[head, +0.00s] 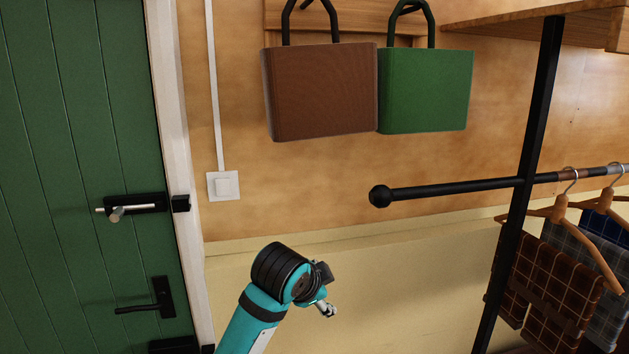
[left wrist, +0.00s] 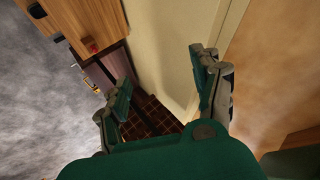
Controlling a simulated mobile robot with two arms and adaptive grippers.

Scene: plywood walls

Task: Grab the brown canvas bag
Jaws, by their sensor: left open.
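The brown canvas bag (head: 320,92) hangs upright by its black handles from a wooden board on the plywood wall, at the top middle of the head view. The green bag (head: 426,92) hangs right beside it. My left gripper (head: 327,307) is well below the brown bag and apart from it, partly hidden behind my own wrist. In the left wrist view its two fingers (left wrist: 160,88) are spread with nothing between them. The brown bag is not visible in that view. My right gripper is not in view.
A black rail with a ball end (head: 445,192) juts out below the bags, joined to a black post (head: 530,130). Checked clothes (head: 555,290) hang at right. A green door (head: 75,150) and a light switch (head: 223,186) are at left. The wall before the brown bag is clear.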

